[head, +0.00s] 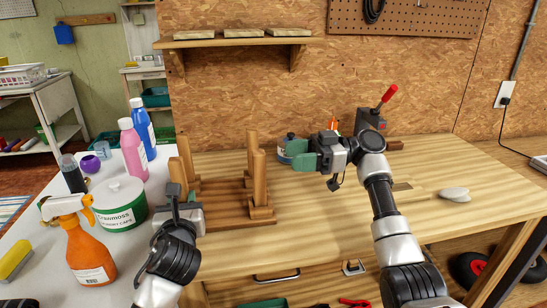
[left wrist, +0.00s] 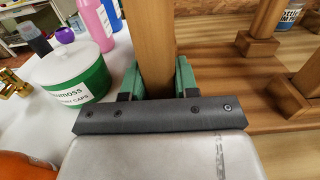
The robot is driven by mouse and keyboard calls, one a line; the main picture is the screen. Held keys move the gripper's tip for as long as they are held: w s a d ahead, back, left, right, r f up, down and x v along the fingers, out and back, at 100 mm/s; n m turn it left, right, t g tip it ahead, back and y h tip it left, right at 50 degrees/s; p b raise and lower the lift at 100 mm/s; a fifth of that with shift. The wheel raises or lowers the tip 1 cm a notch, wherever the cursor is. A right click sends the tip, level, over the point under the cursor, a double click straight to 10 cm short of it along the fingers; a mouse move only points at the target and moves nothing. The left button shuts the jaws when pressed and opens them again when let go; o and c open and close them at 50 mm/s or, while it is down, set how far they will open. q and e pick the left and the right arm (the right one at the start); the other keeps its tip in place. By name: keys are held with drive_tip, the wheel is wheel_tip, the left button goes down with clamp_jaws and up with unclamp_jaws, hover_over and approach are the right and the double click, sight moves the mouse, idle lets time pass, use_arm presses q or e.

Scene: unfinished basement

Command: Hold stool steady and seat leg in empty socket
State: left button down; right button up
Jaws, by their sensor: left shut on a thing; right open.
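The stool (head: 225,209) lies upside down on the workbench, its slatted wooden seat flat and several wooden legs pointing up. One leg (head: 259,177) stands in a square block at the front right; two others stand at the back right (head: 251,148) and back left (head: 187,158). My left gripper (head: 178,192) is shut on the front-left leg (head: 176,173). In the left wrist view the green fingers (left wrist: 157,82) press both sides of this upright leg (left wrist: 155,35); its lower end is hidden. My right gripper (head: 291,154) is open and empty, right of the stool.
A blue-capped jar (head: 284,146) stands behind my right gripper. A red-handled tool (head: 375,112) is at the bench's back. At left, a white table holds an orange spray bottle (head: 89,246), a green-and-white tub (head: 120,205) and other bottles. The bench right of the stool is mostly clear.

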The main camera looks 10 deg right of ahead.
drive_tip(key=shift+d, duration=1.7)
use_arm(q)
drive_tip(key=c, duration=0.8)
unclamp_jaws()
drive_tip(key=shift+s, duration=0.1)
